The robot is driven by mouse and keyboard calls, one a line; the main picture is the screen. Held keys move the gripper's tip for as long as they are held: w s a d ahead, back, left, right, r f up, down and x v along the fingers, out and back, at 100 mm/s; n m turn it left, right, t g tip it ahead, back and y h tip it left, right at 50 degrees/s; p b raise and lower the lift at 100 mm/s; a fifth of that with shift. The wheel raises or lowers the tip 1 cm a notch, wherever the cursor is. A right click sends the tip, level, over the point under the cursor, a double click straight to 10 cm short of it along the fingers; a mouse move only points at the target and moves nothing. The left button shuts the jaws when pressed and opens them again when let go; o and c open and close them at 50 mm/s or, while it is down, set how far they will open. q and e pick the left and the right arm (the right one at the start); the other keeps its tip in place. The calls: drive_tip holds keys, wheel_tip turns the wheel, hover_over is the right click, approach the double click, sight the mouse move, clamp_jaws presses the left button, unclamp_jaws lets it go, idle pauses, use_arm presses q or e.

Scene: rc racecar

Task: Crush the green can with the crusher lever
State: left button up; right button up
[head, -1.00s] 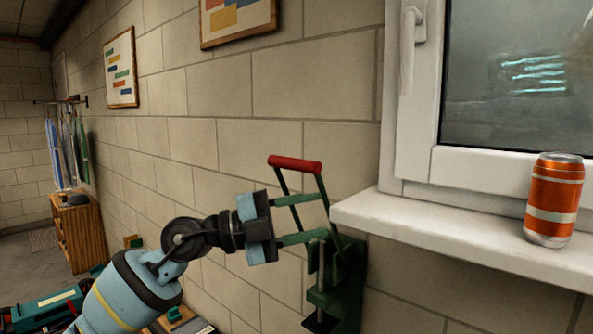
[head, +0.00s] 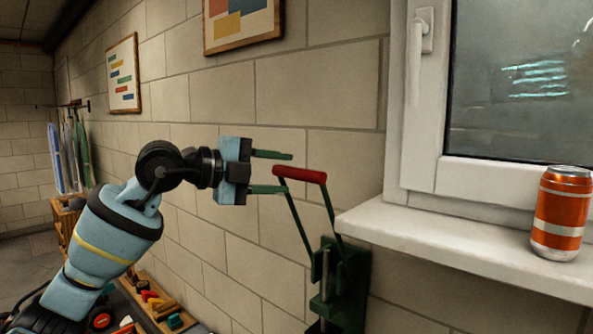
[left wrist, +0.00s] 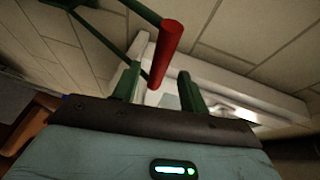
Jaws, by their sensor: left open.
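The green crusher (head: 342,285) is fixed to the block wall below the windowsill. Its lever stands raised, with a red handle (head: 305,175) across two thin green bars. My left gripper (head: 288,172) is open at handle height, its green fingers pointing right toward the handle's left end. In the left wrist view the red handle (left wrist: 166,52) appears between the two fingers; whether it touches them I cannot tell. The green can is not seen in either view, and the crusher's lower part is cut off. My right gripper is not in view.
An orange can (head: 562,213) stands on the white windowsill (head: 420,240), right of the crusher. A wooden tray (head: 153,305) with colourful items lies below my left arm. Pictures hang on the wall. Bare wall lies around the lever.

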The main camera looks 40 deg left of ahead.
sight(292, 173)
use_arm(q)
drive_tip(key=shift+p+x, duration=0.35)
drive_tip(key=shift+x, duration=2.05)
clamp_jaws()
